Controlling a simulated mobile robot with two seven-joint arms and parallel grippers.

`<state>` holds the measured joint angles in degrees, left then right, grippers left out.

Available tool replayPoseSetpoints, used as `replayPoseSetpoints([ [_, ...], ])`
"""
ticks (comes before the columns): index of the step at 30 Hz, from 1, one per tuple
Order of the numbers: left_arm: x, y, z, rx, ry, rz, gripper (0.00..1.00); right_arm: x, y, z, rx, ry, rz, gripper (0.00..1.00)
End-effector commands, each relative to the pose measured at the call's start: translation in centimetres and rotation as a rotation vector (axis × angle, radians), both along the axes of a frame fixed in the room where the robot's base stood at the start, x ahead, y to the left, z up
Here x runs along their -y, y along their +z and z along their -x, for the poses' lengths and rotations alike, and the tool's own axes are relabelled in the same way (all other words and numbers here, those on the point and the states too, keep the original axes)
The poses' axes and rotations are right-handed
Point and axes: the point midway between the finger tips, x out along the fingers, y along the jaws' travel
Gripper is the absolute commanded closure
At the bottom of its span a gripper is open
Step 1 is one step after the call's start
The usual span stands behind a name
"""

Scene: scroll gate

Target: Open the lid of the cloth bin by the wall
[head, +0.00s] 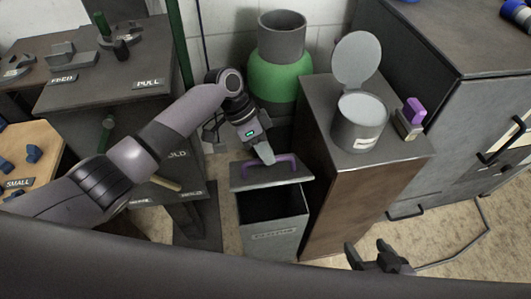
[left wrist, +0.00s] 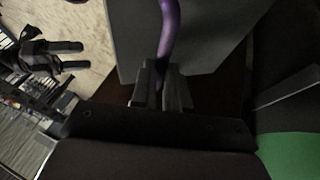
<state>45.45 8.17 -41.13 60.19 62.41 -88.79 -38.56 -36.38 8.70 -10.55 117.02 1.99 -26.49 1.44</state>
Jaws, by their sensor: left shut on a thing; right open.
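The cloth bin (head: 274,240) is a grey box with a label on its front, standing on the floor between the dark stand and the brown cabinet. Its grey lid (head: 243,182) is up at the back, and the dark inside of the bin shows below it. A purple handle (head: 287,160) arches from the lid. My left gripper (head: 267,157) is shut on this handle; in the left wrist view the handle (left wrist: 168,30) runs between the fingers, with a grey panel (left wrist: 215,50) behind. My right gripper (head: 380,255) is open and empty, low and right of the bin.
The brown cabinet (head: 340,208) stands close on the bin's right, bearing a round canister (head: 360,130) with a raised lid. A green and grey vessel (head: 278,78) stands behind. A dark stand (head: 193,203) is on the left. Floor at the right is mostly clear.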

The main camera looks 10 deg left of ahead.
Motion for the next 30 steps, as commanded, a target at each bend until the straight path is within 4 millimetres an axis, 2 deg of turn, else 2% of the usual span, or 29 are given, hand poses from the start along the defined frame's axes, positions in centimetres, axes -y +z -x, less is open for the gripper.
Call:
replayPoseSetpoints([
  [1, -0.8, -1.07, -0.54, 0.018, 0.021, -0.022, 1.0, -0.02, -0.17, -0.03, 0.001, 0.0, 0.0, 0.29],
  [8, -0.82, -1.23, -0.45, 0.015, 0.021, -0.023, 1.0, -0.04, -0.18, -0.04, 0.001, 0.001, -0.001, 0.29],
  [9, -0.82, -1.24, -0.43, 0.015, 0.021, -0.023, 0.82, -0.04, -0.18, -0.04, 0.001, 0.001, -0.001, 0.29],
  [11, -0.83, -1.25, -0.44, 0.016, 0.022, -0.025, 0.63, -0.06, -0.16, -0.03, 0.001, 0.0, -0.002, 0.29],
  [12, -0.81, -1.22, -0.43, 0.015, 0.022, -0.024, 0.6, -0.06, -0.15, -0.04, 0.001, 0.0, -0.002, 0.29],
  [30, -0.51, -0.68, -0.44, 0.016, 0.018, -0.018, 0.6, -0.03, 0.04, -0.1, 0.003, -0.001, -0.001, 0.29],
])
